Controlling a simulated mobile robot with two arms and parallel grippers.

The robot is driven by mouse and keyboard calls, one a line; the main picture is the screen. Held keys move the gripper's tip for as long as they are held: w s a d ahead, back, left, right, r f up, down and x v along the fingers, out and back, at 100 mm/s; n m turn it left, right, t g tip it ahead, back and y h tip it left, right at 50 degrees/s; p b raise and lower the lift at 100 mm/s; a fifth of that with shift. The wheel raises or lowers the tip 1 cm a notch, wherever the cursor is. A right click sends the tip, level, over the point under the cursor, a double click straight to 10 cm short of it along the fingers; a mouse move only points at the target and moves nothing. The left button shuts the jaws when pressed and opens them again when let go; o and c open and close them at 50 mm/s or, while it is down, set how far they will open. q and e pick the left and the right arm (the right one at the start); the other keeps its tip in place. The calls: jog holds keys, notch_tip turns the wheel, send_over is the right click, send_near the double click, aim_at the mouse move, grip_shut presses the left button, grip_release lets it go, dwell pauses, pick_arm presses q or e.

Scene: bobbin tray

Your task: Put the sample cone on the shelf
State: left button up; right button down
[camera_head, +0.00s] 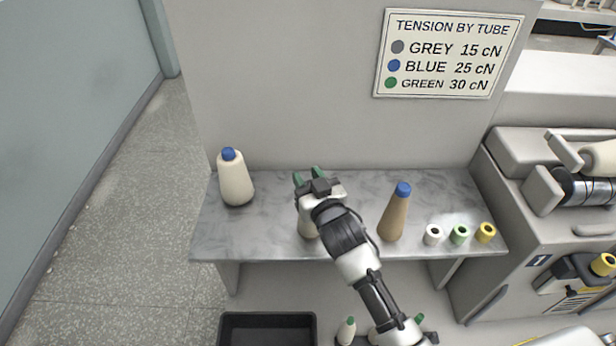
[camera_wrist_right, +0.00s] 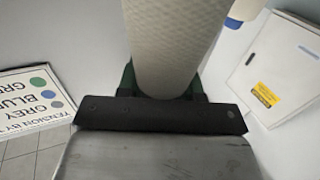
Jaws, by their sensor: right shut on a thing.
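My right gripper (camera_head: 308,176) is over the middle of the grey marbled shelf (camera_head: 270,215). Its green fingertips are shut on a cream cone (camera_wrist_right: 172,40), which fills the middle of the right wrist view. In the head view my gripper and arm hide most of this held cone (camera_head: 306,226); its tip is hidden, and I cannot tell whether its base touches the shelf. A cream cone with a blue tip (camera_head: 236,182) stands upright at the shelf's left. A brown cone with a blue tip (camera_head: 393,217) stands to the right.
A tension sign (camera_head: 448,54) hangs behind. A machine (camera_head: 550,240) stands at the right.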

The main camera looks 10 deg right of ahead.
jog(key=c, duration=0.7)
grip_release()
jog(key=shift+s, duration=0.15)
jog(key=shift+s+d+b, duration=0.35)
jog(key=shift+s+d, duration=0.05)
jog(key=shift+s, duration=1.55)
jog(key=shift+s+d+b, duration=0.35)
jog(key=shift+s+d, duration=0.05)
jog(key=shift+s, duration=1.5)
jog(key=shift+s+d+b, duration=0.35)
jog(key=shift+s+d, duration=0.05)
jog(key=shift+s, duration=1.55)
